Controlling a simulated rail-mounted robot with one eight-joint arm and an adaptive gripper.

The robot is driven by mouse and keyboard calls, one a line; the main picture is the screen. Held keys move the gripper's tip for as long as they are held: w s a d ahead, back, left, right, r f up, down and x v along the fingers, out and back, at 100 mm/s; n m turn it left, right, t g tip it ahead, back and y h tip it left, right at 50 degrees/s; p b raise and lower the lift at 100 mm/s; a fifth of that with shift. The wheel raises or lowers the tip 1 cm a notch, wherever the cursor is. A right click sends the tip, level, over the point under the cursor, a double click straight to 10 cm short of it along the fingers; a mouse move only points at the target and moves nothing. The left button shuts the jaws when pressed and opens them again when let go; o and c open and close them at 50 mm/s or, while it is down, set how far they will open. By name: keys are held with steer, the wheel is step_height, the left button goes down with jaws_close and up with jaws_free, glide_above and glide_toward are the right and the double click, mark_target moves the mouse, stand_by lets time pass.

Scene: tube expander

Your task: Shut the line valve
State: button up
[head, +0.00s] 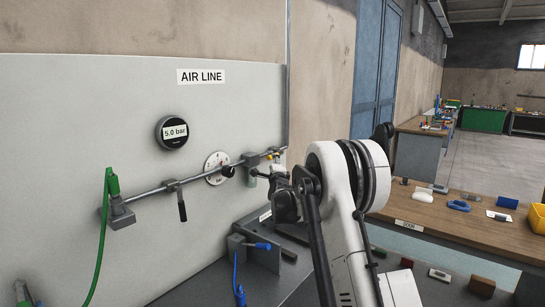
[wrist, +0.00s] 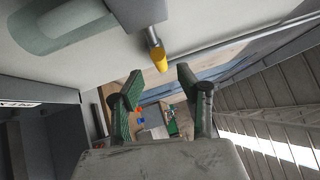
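The air line pipe (head: 150,193) runs along the grey wall panel. A valve with a black lever (head: 182,208) hangs down from it, left of the dial. Farther right, a small fitting with a yellow part (head: 270,156) sits near the pipe's end; I cannot tell which of these is the line valve. My gripper (head: 274,172) is by that right end, partly hidden by my arm. In the wrist view my gripper (wrist: 160,80) is open and empty. A metal stem with a yellow tip (wrist: 159,61) sticks out just beyond and between the fingertips, apart from them.
A round gauge (head: 172,132) reads 5.0 bar, with a white dial (head: 216,168) below right. A green hose (head: 101,235) hangs at the left. A grey fixture with a blue handle (head: 262,247) stands below the pipe. A wooden bench (head: 450,222) with small items stands right.

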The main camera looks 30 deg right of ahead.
steer(key=p+x, duration=0.1)
steer(key=x, duration=0.5)
steer(key=shift+w, duration=0.2)
jaws_close()
